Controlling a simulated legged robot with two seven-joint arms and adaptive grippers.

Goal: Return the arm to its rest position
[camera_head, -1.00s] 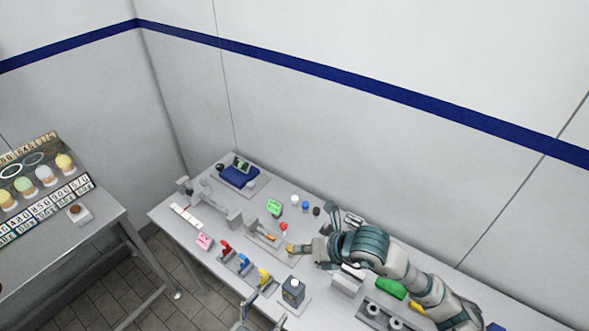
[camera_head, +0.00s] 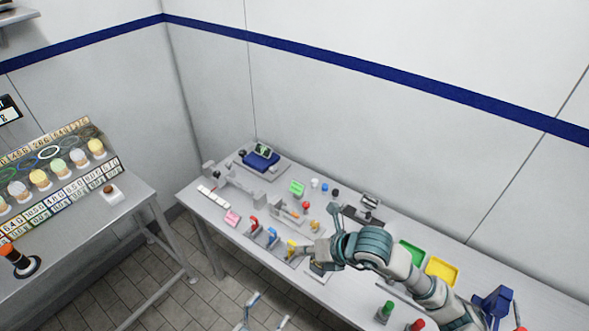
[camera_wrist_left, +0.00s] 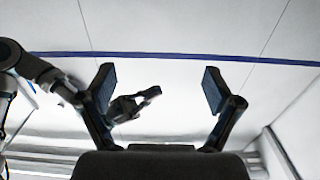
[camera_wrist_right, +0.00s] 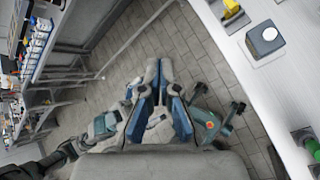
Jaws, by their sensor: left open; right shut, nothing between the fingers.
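My right arm (camera_head: 370,248) reaches in from the lower right in the head view. Its gripper (camera_head: 304,249) hangs over the front part of the long table, beside a yellow lever in the picture. In the right wrist view the fingers (camera_wrist_right: 160,75) are together with nothing between them, with floor behind. My left gripper (camera_head: 262,312) is low at the bottom edge of the head view, in front of the table. In the left wrist view its two fingers (camera_wrist_left: 160,85) are wide apart and empty. A dark jointed part shows beyond them; I cannot tell what it is.
The long table (camera_head: 345,297) carries red, blue and yellow levers (camera_head: 271,237), a blue device (camera_head: 259,161), a green tray (camera_head: 411,253) and a yellow tray (camera_head: 441,271). A second table (camera_head: 130,203) with a sloped panel stands at left. Tiled floor lies between.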

